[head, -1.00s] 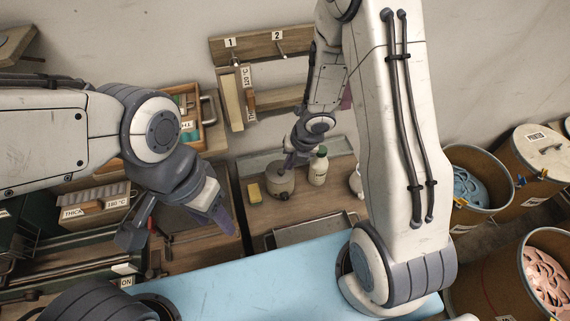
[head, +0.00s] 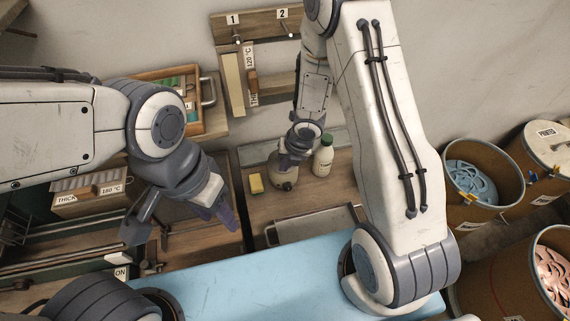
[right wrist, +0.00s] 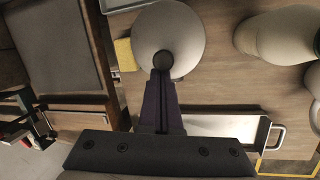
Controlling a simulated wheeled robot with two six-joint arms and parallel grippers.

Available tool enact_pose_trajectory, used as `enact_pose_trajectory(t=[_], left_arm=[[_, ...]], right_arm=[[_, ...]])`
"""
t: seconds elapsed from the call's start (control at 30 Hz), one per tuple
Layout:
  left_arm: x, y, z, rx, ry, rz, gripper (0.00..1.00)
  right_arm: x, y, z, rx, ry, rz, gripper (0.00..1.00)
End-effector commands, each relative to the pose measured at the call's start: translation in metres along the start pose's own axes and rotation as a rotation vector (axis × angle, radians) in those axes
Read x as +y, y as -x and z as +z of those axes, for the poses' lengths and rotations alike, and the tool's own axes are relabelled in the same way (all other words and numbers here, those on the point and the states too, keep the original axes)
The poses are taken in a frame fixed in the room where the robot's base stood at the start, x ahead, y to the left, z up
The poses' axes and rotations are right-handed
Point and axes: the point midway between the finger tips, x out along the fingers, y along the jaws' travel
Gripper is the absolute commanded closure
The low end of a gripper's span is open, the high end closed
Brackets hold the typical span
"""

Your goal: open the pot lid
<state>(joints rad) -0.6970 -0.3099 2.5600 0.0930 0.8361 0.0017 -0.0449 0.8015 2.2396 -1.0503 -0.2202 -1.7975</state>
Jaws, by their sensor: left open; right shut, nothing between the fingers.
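The small grey-beige pot (head: 286,179) stands on the wooden bench, partly hidden behind my right gripper. In the right wrist view its round pale lid (right wrist: 186,32) is seen from above, with a dark knob (right wrist: 163,59) near its lower middle. The lid sits on the pot. My right gripper (head: 286,163) is over the pot. In the right wrist view its dark fingers (right wrist: 161,72) are together, with tips right at the knob; contact cannot be told. My left gripper (head: 182,225) is open and empty, well left of the pot.
A yellow sponge (head: 256,184) lies left of the pot and a white bottle (head: 323,160) stands close on its right. A metal tray (head: 315,224) lies in front. Drums (head: 485,168) stand at the right. The blue surface (head: 250,280) is clear.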

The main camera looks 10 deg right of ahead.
Motion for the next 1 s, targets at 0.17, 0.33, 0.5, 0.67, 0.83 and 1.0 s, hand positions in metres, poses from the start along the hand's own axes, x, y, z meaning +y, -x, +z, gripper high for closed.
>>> enact_pose_trajectory(t=[0.17,0.33,0.5,0.67,0.83,1.0], left_arm=[[0.000,0.004,0.000,0.000,0.000,0.000,0.50],[0.001,0.007,0.000,0.000,0.000,0.000,0.50],[0.001,0.010,-0.001,0.000,0.001,0.000,0.50],[0.001,0.014,-0.001,0.000,0.001,0.000,0.50],[0.002,0.024,-0.001,0.000,0.001,0.000,0.50],[0.003,0.042,-0.002,0.000,0.000,0.000,0.50]], right_arm=[[0.001,0.003,0.001,0.000,-0.001,0.000,1.00],[0.002,0.005,0.003,0.000,0.000,-0.001,1.00],[0.002,0.007,0.004,0.000,0.000,-0.001,1.00],[0.003,0.010,0.006,0.000,-0.001,-0.001,1.00],[0.006,0.017,0.012,-0.002,0.000,0.000,1.00],[0.011,0.028,0.021,-0.003,-0.001,0.000,1.00]])
